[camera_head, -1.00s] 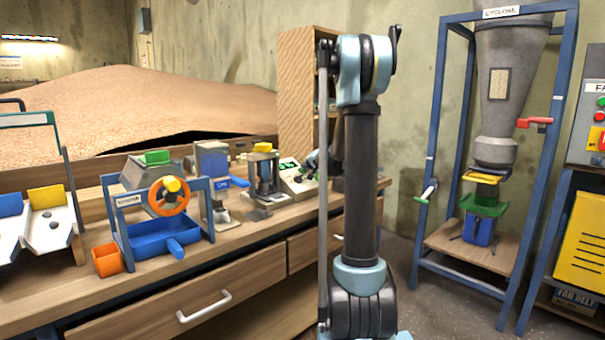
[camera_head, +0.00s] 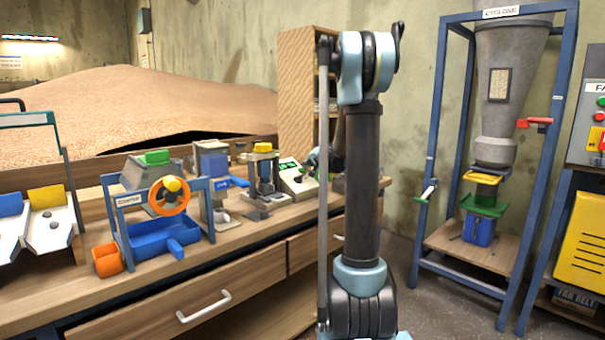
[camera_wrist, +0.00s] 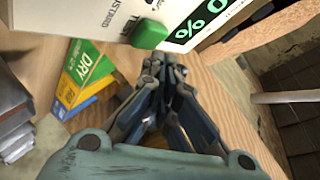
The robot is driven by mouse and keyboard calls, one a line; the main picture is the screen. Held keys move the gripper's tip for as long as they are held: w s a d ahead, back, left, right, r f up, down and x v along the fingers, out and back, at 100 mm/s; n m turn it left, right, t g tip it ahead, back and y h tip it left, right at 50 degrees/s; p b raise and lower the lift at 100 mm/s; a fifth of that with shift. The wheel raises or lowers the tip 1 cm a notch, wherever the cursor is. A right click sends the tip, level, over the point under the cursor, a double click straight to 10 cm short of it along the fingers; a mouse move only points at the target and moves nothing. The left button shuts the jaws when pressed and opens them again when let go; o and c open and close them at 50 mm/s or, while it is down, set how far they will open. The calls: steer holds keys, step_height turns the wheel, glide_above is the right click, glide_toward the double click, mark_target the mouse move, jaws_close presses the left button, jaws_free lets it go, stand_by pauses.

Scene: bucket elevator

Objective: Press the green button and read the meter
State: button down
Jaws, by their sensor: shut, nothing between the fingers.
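The meter (camera_head: 299,180) is a pale box with a green-lit display, standing near the far right end of the bench. In the wrist view its light face (camera_wrist: 90,18) is partly cut off by the top edge. Its green button (camera_wrist: 149,34) sits beside a display (camera_wrist: 205,20) showing a green percent sign and part of a digit. My gripper (camera_wrist: 163,62) is shut and empty, with its fingertips just below the green button in the picture. I cannot tell whether they touch it. In the head view my arm hides the gripper.
A card (camera_wrist: 85,75) marked DRY, with green, yellow and blue parts, lies left of my fingers. The bench (camera_head: 262,232) also holds a blue stand with an orange wheel (camera_head: 168,196). A wooden shelf (camera_head: 296,85) stands behind.

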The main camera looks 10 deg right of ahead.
steer(key=shift+r, duration=0.1)
steer(key=shift+s+d+r, duration=0.25)
steer(key=shift+s+r, duration=0.05)
steer(key=shift+r, duration=0.45)
steer(key=shift+s+d+r, duration=0.2)
steer(key=shift+s+r, duration=0.1)
steer(key=shift+r, duration=0.4)
steer(key=shift+s+d+r, duration=0.25)
steer(key=shift+s+r, duration=0.05)
steer(key=shift+r, duration=0.45)
